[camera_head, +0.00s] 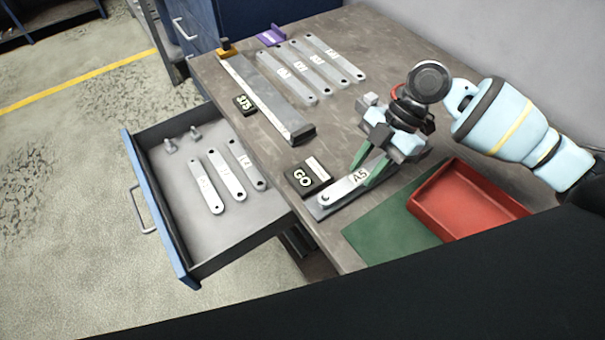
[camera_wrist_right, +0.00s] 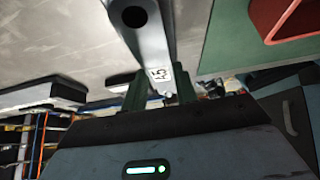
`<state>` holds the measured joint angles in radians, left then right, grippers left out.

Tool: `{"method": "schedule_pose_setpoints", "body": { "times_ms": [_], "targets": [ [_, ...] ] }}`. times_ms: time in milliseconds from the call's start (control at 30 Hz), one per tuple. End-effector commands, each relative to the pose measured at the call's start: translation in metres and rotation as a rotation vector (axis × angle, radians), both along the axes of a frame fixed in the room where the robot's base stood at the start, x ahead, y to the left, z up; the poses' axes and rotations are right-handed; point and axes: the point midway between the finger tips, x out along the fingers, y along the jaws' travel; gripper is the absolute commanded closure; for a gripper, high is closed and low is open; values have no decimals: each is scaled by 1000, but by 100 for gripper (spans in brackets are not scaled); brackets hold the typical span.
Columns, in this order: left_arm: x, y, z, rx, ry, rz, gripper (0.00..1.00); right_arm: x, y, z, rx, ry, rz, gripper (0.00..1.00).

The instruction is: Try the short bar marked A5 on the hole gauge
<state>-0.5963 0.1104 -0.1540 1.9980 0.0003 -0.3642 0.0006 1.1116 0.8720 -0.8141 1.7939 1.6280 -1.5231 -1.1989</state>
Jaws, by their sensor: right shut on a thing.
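The short bar marked A5 (camera_head: 345,190) is a pale metal strip with a hole near its end and a white label. My right gripper (camera_head: 371,166) has its green fingers shut on it. In the right wrist view the bar (camera_wrist_right: 150,40) runs away from between the fingers (camera_wrist_right: 160,92), with its dark round hole at the far end. In the head view the bar lies over the grey plate of the hole gauge (camera_head: 322,210), beside the black GO tag (camera_head: 304,180). I cannot tell whether a pin is in the bar's hole. My left gripper is out of view.
A red tray (camera_head: 440,212) and green mat (camera_head: 385,232) lie on the right. Several labelled bars (camera_head: 327,60) and a purple piece (camera_head: 271,36) lie at the back, near a long gauge (camera_head: 262,95) tagged 375. The open drawer (camera_head: 180,215) holds three bars and small fittings.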

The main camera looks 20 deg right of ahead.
Motion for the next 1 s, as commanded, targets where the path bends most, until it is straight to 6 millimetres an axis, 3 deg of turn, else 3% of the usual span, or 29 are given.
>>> {"method": "schedule_pose_setpoints", "body": {
  "times_ms": [300, 333, 500, 833, 1000],
  "targets": [
    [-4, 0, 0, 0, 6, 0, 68, 0, 0, 1, 0, -1, 0, 100],
    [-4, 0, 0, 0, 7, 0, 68, 0, 0, 1, 0, -1, 0, 67],
    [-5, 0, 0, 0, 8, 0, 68, 0, 0, 0, 0, -1, 0, 46],
    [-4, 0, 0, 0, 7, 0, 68, 0, 0, 0, 0, 0, 0, 46],
    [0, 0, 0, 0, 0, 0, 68, 5, -11, 18, 0, -3, -2, 46]
  ]
}}
